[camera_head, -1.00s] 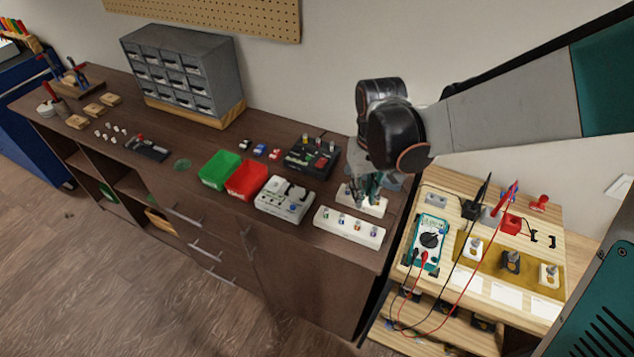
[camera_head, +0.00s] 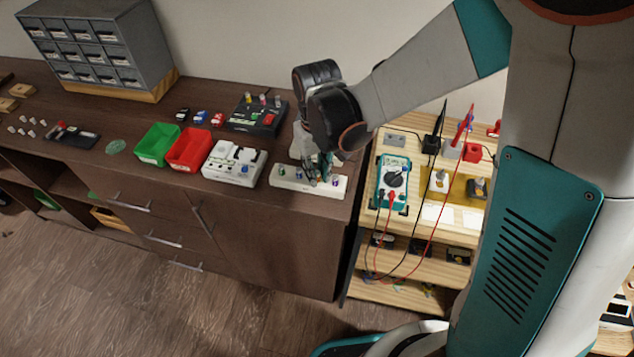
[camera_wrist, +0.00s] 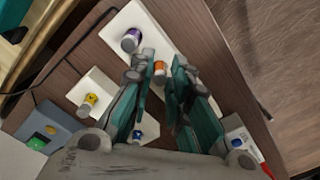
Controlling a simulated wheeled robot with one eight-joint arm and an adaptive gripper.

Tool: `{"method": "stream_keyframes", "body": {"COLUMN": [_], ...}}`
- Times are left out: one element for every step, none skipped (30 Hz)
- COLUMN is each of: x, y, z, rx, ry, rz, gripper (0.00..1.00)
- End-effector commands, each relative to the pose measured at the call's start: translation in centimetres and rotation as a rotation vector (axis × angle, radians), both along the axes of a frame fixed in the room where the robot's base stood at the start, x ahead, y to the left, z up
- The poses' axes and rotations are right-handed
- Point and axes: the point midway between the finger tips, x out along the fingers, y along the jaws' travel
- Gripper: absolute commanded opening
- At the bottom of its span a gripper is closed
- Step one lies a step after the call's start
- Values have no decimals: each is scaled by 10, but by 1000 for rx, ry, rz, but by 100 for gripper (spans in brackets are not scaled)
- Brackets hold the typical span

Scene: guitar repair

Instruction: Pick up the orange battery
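The orange battery (camera_wrist: 159,69) stands on a long white holder (camera_wrist: 160,28) in the wrist view. It lies between and just beyond the fingertips of my gripper (camera_wrist: 165,82), whose fingers are apart with nothing visibly clamped. Whether a finger touches it cannot be told. In the head view my gripper (camera_head: 321,170) is low over the long white holder (camera_head: 293,182), and I cannot make out the orange battery there. A purple battery (camera_wrist: 131,40) stands on the same holder, beside the left finger.
A yellow battery (camera_wrist: 89,101) and a blue battery (camera_wrist: 138,134) are near the left finger. A white device (camera_head: 235,163), red bin (camera_head: 189,149) and green bin (camera_head: 158,143) stand left along the bench. A multimeter (camera_head: 393,180) lies on the wooden stand to the right.

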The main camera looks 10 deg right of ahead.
Motion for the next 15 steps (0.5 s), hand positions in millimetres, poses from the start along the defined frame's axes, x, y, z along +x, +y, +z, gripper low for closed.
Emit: {"method": "stream_keyframes", "body": {"x": [0,0,0,0,0,0,0,0,0,0,0,0,0,0,0], "y": [0,0,0,0,0,0,0,0,0,0,0,0,0,0,0], "z": [-4,-4,-3,-3,-3,-2,-2,-2,-2,-2,-2,-2,-2,-2,-2], "rx": [0,0,0,0,0,0,0,0,0,0,0,0,0,0,0], "ry": [0,0,0,0,0,0,0,0,0,0,0,0,0,0,0], "rz": [0,0,0,0,0,0,0,0,0,0,0,0,0,0,0], "gripper": [17,17,17,17,17,17,17,12,3,0,0,0,0,0,0]}}
